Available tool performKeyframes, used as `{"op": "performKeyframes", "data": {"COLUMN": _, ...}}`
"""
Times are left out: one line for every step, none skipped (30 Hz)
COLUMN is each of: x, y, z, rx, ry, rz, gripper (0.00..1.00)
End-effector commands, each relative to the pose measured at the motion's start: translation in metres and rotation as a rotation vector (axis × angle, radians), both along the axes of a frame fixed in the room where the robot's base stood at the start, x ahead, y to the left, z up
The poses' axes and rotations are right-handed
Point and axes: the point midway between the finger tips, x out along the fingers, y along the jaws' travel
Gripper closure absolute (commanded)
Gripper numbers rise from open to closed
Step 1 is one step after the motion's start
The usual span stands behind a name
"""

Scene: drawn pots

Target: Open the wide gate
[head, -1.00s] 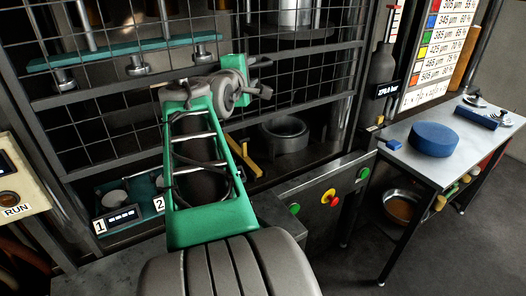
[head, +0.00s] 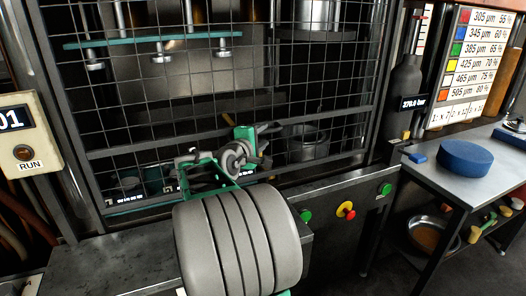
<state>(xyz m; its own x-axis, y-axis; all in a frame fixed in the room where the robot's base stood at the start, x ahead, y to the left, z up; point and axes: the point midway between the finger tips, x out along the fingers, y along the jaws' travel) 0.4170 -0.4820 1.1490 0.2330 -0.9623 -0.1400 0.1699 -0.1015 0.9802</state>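The wide gate (head: 330,70) is a dark wire-mesh panel in a steel frame across the front of the machine. Its mesh reaches down to a low bottom bar just above the front ledge, and it looks shut. My gripper (head: 265,133), at the far end of my green and grey arm, is small in view, close in front of the lower mesh right of the middle. A short yellow piece shows beside it, partly hidden. Whether the fingers touch the gate, or hold anything, cannot be told.
Behind the mesh are a teal plate (head: 150,40) and a grey pot (head: 308,142). A panel with green buttons and a red-yellow knob (head: 345,210) is below right. A side table (head: 455,185) with a blue disc (head: 465,158) stands right. A RUN box (head: 28,140) hangs left.

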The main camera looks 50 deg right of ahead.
Motion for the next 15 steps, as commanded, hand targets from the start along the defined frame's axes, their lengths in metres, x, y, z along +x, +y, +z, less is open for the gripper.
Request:
{"op": "performKeyframes", "data": {"x": -0.0003, "y": -0.0001, "z": -0.01, "rx": 0.001, "ry": 0.0, "rz": -0.001, "gripper": 0.64}}
{"op": "performKeyframes", "data": {"x": -0.0003, "y": -0.0001, "z": -0.0117, "rx": 0.001, "ry": 0.0, "rz": -0.001, "gripper": 0.64}}
{"op": "performKeyframes", "data": {"x": -0.0003, "y": -0.0001, "z": -0.0131, "rx": 0.0, "ry": 0.0, "rz": -0.001, "gripper": 0.64}}
{"op": "performKeyframes", "data": {"x": -0.0004, "y": -0.0002, "z": -0.0137, "rx": 0.0, "ry": 0.0, "rz": -0.001, "gripper": 0.64}}
{"op": "performKeyframes", "data": {"x": -0.0003, "y": -0.0001, "z": -0.0139, "rx": 0.0, "ry": -0.001, "rz": -0.001, "gripper": 0.64}}
{"op": "performKeyframes", "data": {"x": -0.0003, "y": 0.0, "z": -0.0138, "rx": 0.0, "ry": -0.001, "rz": -0.001, "gripper": 0.64}}
{"op": "performKeyframes", "data": {"x": -0.0002, "y": 0.0, "z": -0.0135, "rx": 0.0, "ry": -0.001, "rz": -0.001, "gripper": 0.64}}
{"op": "performKeyframes", "data": {"x": -0.0002, "y": 0.0, "z": -0.0132, "rx": 0.0, "ry": -0.001, "rz": 0.0, "gripper": 0.64}}
{"op": "performKeyframes", "data": {"x": 0.0, "y": 0.0001, "z": -0.0129, "rx": 0.0, "ry": -0.001, "rz": 0.0, "gripper": 0.64}}
{"op": "performKeyframes", "data": {"x": 0.0, "y": 0.0002, "z": -0.0128, "rx": 0.0, "ry": -0.001, "rz": 0.0, "gripper": 0.64}}
{"op": "performKeyframes", "data": {"x": 0.0001, "y": 0.0002, "z": -0.0127, "rx": 0.0, "ry": -0.001, "rz": 0.0, "gripper": 0.64}}
{"op": "performKeyframes", "data": {"x": -0.0004, "y": 0.0003, "z": -0.0132, "rx": 0.0, "ry": -0.001, "rz": -0.001, "gripper": 0.64}}
{"op": "performKeyframes", "data": {"x": -0.0002, "y": 0.0004, "z": -0.0132, "rx": 0.0, "ry": 0.0, "rz": 0.0, "gripper": 0.64}}
{"op": "performKeyframes", "data": {"x": 0.0, "y": 0.0009, "z": -0.0131, "rx": 0.0, "ry": 0.0, "rz": 0.0, "gripper": 0.64}}
{"op": "performKeyframes", "data": {"x": -0.0002, "y": 0.0023, "z": -0.0127, "rx": 0.0, "ry": -0.001, "rz": 0.001, "gripper": 0.64}}
